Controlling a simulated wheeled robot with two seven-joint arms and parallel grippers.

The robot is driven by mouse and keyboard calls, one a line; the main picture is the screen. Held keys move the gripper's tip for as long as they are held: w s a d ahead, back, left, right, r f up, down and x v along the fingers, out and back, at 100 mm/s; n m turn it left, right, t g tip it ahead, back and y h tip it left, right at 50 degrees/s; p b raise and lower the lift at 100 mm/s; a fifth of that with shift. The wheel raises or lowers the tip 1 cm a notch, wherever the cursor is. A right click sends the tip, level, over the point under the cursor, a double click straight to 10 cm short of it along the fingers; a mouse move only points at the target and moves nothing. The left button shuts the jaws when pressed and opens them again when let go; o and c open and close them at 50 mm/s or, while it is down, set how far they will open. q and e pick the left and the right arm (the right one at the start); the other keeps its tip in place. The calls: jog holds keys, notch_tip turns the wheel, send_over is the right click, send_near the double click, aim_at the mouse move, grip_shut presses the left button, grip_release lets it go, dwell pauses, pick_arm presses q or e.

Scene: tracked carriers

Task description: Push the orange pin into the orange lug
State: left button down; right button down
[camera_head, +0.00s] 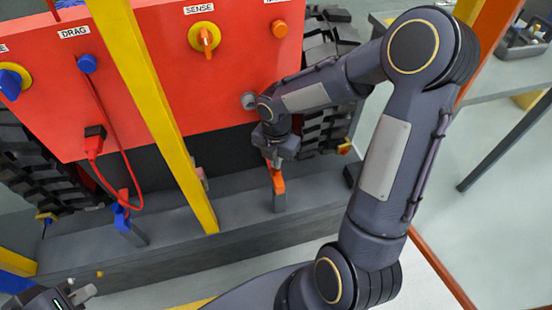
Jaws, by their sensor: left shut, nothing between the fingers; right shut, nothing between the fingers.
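An orange piece (278,184) sits at the top of a short grey post on the grey ledge, below the red panel; I take it for the orange lug with the pin. I cannot tell pin from lug, or how deep the pin sits. My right gripper (274,162) points down with its fingers shut and empty, just above this piece; whether it touches is unclear. My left gripper (82,295) is shut and empty at the bottom left corner, far from the orange piece.
A yellow upright bar (160,120) stands left of my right gripper. A red cable (118,150) hangs from the red panel (160,60) near a blue lug (121,215). A grey ledge (240,210) runs below.

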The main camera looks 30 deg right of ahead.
jog(key=shift+f, duration=0.45)
dwell(0.4)
notch_tip(320, 180, up, 3)
jog(key=p, duration=0.3)
notch_tip(320, 180, up, 8)
jog(key=p, duration=0.2)
jog(key=shift+f, duration=0.2)
